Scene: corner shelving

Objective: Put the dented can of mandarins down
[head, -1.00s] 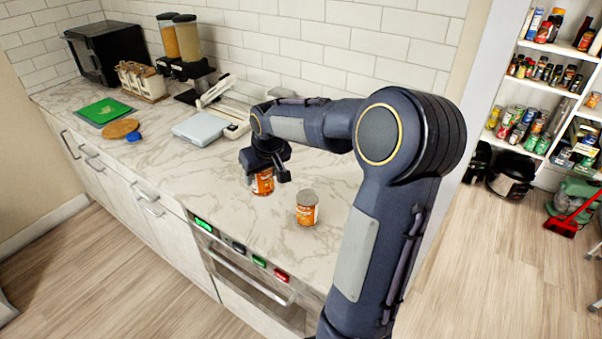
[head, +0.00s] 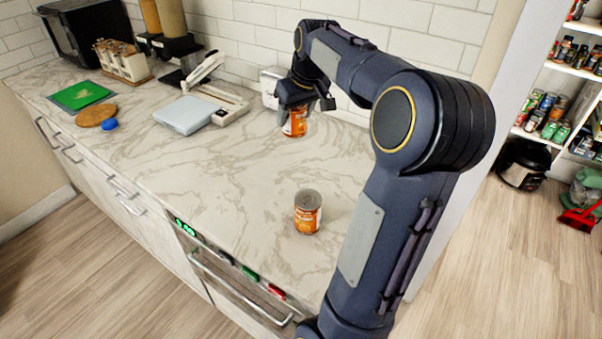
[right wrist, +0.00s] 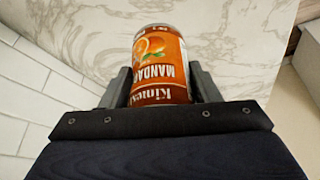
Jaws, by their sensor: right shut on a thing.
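My right gripper (head: 306,104) is shut on an orange can of mandarins (head: 295,123), over the back part of the marble counter near the tiled wall. In the right wrist view the can (right wrist: 160,65) sits between both fingers, and its label reads "MANDAR". I cannot make out a dent on it. Whether its base touches the counter is unclear. A second orange can (head: 308,214) stands upright on the counter nearer the front edge, apart from the gripper. My left gripper is in neither view.
The marble counter (head: 230,160) is clear around both cans. A flat grey scale (head: 187,114) lies to the left. A green board (head: 80,95), a round wooden board (head: 95,115) and a blue item (head: 109,124) lie farther left. Stocked shelves (head: 570,70) stand at right.

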